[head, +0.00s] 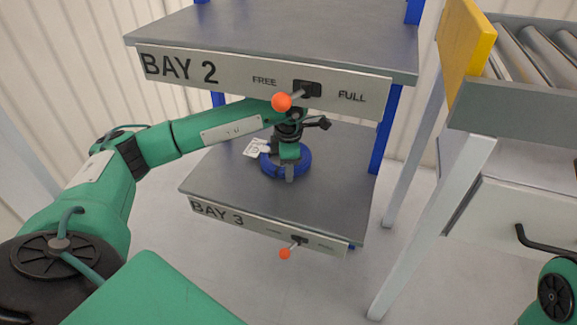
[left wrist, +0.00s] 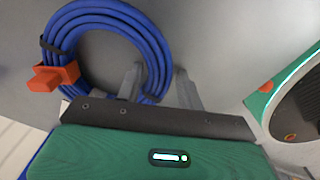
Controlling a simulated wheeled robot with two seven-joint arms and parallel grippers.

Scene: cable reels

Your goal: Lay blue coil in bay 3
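The blue coil (head: 303,163) is a ring of cable lying at the bay 3 shelf (head: 225,178), towards its back and middle. In the left wrist view, the coil (left wrist: 88,18) shows black ties and an orange clip (left wrist: 54,77). My left gripper (head: 289,164) reaches down over the coil from above. In the left wrist view, its two fingers (left wrist: 158,85) stand close on both sides of the coil's band, one inside the ring and one outside, and look shut on it. My right gripper is not in view.
The bay 2 shelf (head: 270,35) hangs above bay 3, close over my left forearm. Bay 2's lever with an orange knob (head: 281,102) is near that arm; bay 3 has another knob (head: 285,253). A white card (head: 256,148) lies beside the coil. A roller conveyor (head: 540,50) stands right.

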